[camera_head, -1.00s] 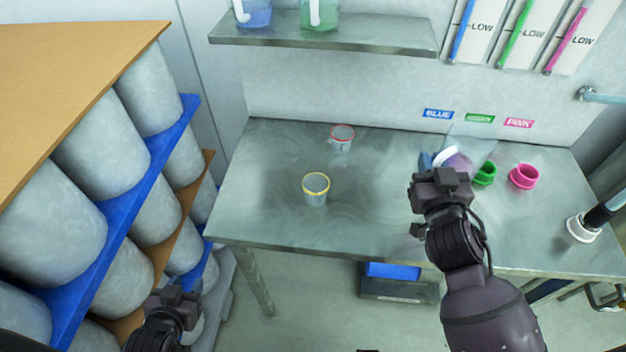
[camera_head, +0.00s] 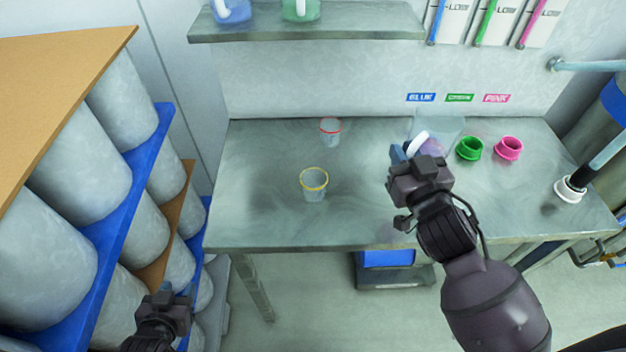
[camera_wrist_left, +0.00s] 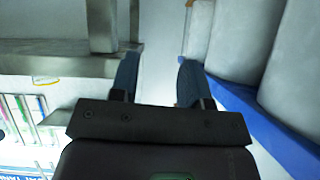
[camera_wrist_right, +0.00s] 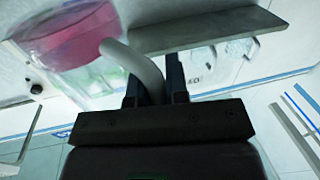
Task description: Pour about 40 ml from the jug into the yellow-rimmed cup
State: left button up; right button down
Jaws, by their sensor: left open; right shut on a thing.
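The jug (camera_head: 432,146) is clear with pink liquid and a white handle, over the back right of the table. My right gripper (camera_head: 402,158) is shut on its handle. The right wrist view shows the handle (camera_wrist_right: 147,68) between the fingers and the pink liquid (camera_wrist_right: 75,40) in the jug. Whether the jug touches the table is hard to tell. The yellow-rimmed cup (camera_head: 314,187) stands upright on the table, left of the jug, and looks empty. My left gripper (camera_head: 172,298) is open and empty, low at the left by the drum rack; its fingers show apart in the left wrist view (camera_wrist_left: 157,78).
A red-rimmed cup (camera_head: 330,131) stands behind the yellow-rimmed one. A shelf (camera_head: 305,27) with two jugs hangs above. The metal table (camera_head: 255,200) is clear around the yellow-rimmed cup.

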pick_arm(q)
notch_tip(320, 180, down, 14)
jog(key=g+b, duration=0.1)
jog(key=b, duration=1.3)
jog(key=shift+d+f+b, duration=0.15)
jog(key=shift+d+b, duration=0.15)
jog(key=shift+d, duration=0.05)
pick_arm(e)
jog(key=s+a+f+n+g+y, duration=1.1)
jog(key=s+f+n+g+y, duration=0.1)
jog(key=s, duration=0.3)
jog(key=shift+a+f+y, duration=0.3)
jog(key=shift+f+y, duration=0.1)
jog(key=shift+y, duration=0.5)
pick_arm(q)
jog(key=shift+s, duration=0.1)
pick_arm(e)
jog(key=shift+w, duration=0.1)
